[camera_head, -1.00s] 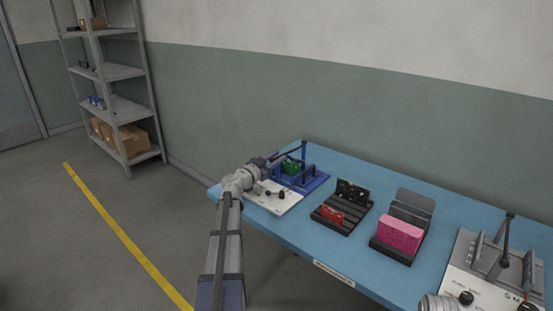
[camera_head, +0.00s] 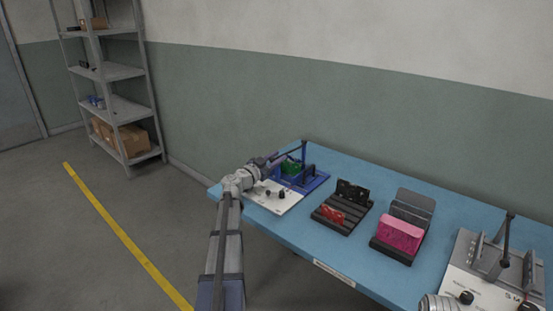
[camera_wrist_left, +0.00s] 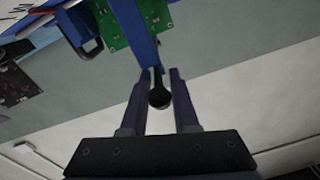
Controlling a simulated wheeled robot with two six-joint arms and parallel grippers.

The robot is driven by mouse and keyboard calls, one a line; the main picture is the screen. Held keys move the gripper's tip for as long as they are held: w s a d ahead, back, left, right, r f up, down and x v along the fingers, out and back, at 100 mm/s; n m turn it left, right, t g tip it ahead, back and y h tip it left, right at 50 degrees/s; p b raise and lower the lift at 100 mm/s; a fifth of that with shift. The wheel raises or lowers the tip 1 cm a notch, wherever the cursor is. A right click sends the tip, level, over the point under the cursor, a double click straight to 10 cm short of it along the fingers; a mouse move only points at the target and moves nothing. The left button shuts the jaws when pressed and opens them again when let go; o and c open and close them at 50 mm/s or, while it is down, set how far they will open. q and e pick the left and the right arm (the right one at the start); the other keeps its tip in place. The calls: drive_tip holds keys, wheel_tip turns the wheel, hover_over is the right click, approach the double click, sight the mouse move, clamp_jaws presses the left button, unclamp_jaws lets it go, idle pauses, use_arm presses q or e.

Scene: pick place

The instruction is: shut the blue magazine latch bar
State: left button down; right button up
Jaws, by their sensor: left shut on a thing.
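The blue magazine (camera_head: 316,182) stands at the far left end of the table with a green circuit board (camera_head: 288,168) in it. In the left wrist view the blue latch bar (camera_wrist_left: 137,30) runs down past the green board (camera_wrist_left: 118,32) to a black knob (camera_wrist_left: 159,98) at its end. My left gripper (camera_head: 273,162) is at the magazine's left side. In the left wrist view its fingers (camera_wrist_left: 158,82) are on either side of the bar's knob end, shut on it. The arm hides part of the magazine in the head view.
A white panel with black knobs (camera_head: 277,201) lies in front of the magazine. To its right are a black rack with red and black boards (camera_head: 347,222) and a holder with a pink block (camera_head: 400,236). A grey machine (camera_head: 480,268) is at the right. Blue table (camera_head: 250,228).

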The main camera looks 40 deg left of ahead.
use_arm(q)
drive_tip(key=c, duration=0.7)
unclamp_jaws()
drive_tip(key=shift+o, duration=0.2)
drive_tip(key=shift+s, duration=0.1)
drive_tip(key=s, duration=0.7)
drive_tip(key=shift+s+a, duration=0.2)
drive_tip(key=shift+s, duration=0.1)
drive_tip(key=shift+f, duration=0.1)
